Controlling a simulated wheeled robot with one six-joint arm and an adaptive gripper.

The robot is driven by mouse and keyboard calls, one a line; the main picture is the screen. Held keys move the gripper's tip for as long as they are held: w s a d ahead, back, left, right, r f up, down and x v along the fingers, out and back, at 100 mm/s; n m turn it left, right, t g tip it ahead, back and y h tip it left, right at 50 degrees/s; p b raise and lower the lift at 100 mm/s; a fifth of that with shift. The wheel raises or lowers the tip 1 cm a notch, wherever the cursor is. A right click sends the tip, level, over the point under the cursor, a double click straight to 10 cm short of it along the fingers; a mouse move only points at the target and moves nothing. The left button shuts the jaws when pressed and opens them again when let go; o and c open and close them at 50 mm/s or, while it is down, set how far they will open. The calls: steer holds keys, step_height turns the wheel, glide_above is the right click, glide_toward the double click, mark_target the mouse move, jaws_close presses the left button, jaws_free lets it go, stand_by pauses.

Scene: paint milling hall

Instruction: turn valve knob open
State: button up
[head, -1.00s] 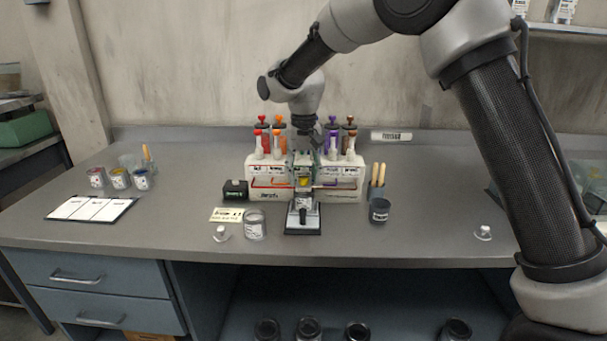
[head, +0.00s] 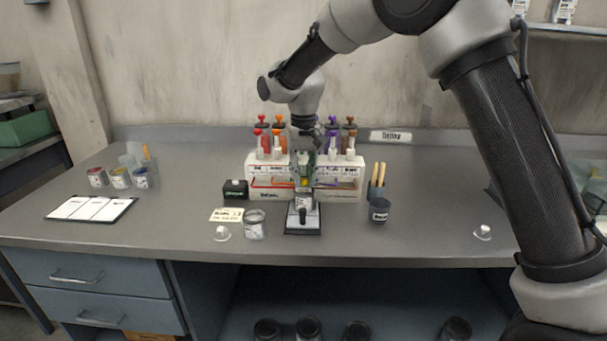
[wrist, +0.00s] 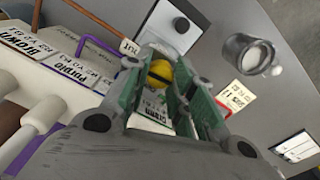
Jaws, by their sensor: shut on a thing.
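The yellow valve knob (wrist: 161,72) sits between the green-padded fingers of my gripper (wrist: 168,88) in the wrist view, and the gripper is shut on it. In the head view my gripper (head: 304,172) points down at the front middle of the white dispensing rack (head: 345,170). Only a small yellow patch of the knob (head: 303,184) shows below the fingers there. Under it a small stand with a dark base (head: 303,231) is on the bench. The fingers hide part of the knob, and I cannot tell how far it is turned.
A dark cup (head: 379,211) with wooden-handled tools stands right. Bottles with coloured tops fill the rack. The bench's right front is mostly clear.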

mark_target(304, 177)
steer(key=n, duration=0.8)
steer(key=shift+n, duration=0.4)
steer(key=n, duration=0.4)
steer(key=shift+n, duration=2.1)
steer(key=o, duration=1)
steer(key=shift+o, duration=0.2)
step_height(304, 177, up, 12)
